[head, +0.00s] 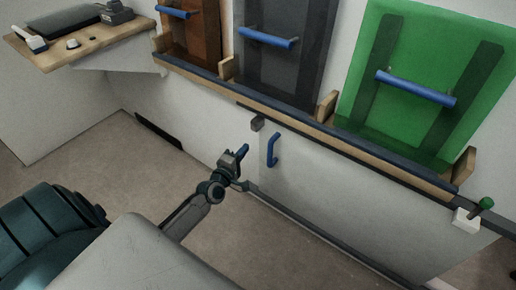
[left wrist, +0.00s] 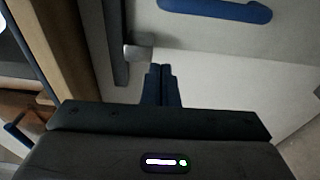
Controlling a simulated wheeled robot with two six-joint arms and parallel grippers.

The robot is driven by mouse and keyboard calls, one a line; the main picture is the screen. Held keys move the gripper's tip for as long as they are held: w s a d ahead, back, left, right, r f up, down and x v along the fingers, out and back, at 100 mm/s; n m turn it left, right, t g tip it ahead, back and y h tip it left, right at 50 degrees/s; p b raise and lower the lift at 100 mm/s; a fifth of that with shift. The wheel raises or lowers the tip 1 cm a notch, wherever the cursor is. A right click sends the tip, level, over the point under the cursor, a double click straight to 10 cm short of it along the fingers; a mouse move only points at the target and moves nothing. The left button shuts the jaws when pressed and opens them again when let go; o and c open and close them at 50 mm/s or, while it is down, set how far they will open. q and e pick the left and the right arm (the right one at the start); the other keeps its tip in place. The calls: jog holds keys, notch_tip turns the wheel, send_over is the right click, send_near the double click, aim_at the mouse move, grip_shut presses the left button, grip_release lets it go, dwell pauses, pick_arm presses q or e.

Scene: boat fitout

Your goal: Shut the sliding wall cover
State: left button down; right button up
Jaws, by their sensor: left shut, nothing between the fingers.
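The sliding wall cover (head: 340,185) is a pale panel low on the wall, between an upper dark rail and a lower grey rail. Its upright blue handle (head: 272,149) is near its left edge. My left gripper (head: 241,152) is shut and empty, just left of the handle and apart from it in the picture. In the left wrist view, the shut fingers (left wrist: 162,84) point towards the pale wall, and the blue handle (left wrist: 215,10) lies at the top, clear of them. Whether an opening is uncovered cannot be told. My right gripper is not in view.
A wooden ledge (head: 300,122) above the cover holds brown, dark grey and green (head: 425,75) panels with blue handles. A small grey block (head: 257,124) sits at the rail's left end. A green knob (head: 486,203) is at right. Floor before the wall is clear.

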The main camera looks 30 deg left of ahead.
pick_arm(q)
jog(key=w+d, duration=0.3)
jog(key=w, duration=0.4)
jog(key=shift+d, duration=0.2)
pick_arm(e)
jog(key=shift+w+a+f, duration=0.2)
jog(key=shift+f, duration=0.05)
